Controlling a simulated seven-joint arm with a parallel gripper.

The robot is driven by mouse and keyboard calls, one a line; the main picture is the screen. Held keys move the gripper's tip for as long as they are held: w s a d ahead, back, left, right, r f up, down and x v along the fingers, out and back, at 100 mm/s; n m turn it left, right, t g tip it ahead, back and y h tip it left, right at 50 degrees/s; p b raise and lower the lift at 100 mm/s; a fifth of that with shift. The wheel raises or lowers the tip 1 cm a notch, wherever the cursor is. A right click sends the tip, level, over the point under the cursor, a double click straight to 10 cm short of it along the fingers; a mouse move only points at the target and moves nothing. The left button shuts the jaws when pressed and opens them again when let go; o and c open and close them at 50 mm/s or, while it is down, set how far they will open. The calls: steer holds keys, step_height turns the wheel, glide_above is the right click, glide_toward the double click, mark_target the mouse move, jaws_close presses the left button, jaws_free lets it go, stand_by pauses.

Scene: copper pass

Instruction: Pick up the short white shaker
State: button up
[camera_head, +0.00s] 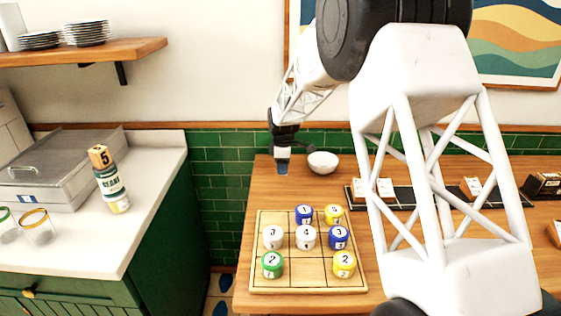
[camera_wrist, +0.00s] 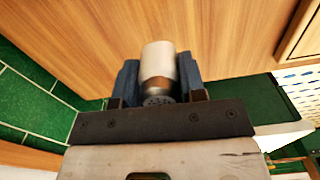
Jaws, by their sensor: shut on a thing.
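The short white shaker (camera_wrist: 158,67) shows in the wrist view between the two blue fingers of my gripper (camera_wrist: 158,88). It has a white body, a copper-coloured band and a grey top with small holes. The fingers are shut on it, one on each side. In the head view my gripper (camera_head: 283,168) is over the back left part of the wooden table (camera_head: 262,190), left of the white bowl. The shaker cannot be made out clearly there.
A white bowl (camera_head: 322,162) stands close to the right of my gripper. A wooden board (camera_head: 258,245) with several numbered coloured pieces lies in front. A black rack (camera_head: 405,197) holds cards to the right. The green tiled wall (camera_head: 225,160) is close behind.

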steer(key=shift+s+d+r, duration=0.1)
steer(key=shift+s+d, duration=0.05)
steer(key=shift+s, duration=0.65)
steer(key=shift+s+d+r, duration=0.1)
steer(key=shift+s+d, duration=0.1)
steer(key=shift+s, duration=0.6)
steer(key=shift+s+d+r, duration=0.1)
steer(key=shift+s+d, duration=0.05)
steer(key=shift+s, duration=0.65)
steer(key=shift+f, duration=0.1)
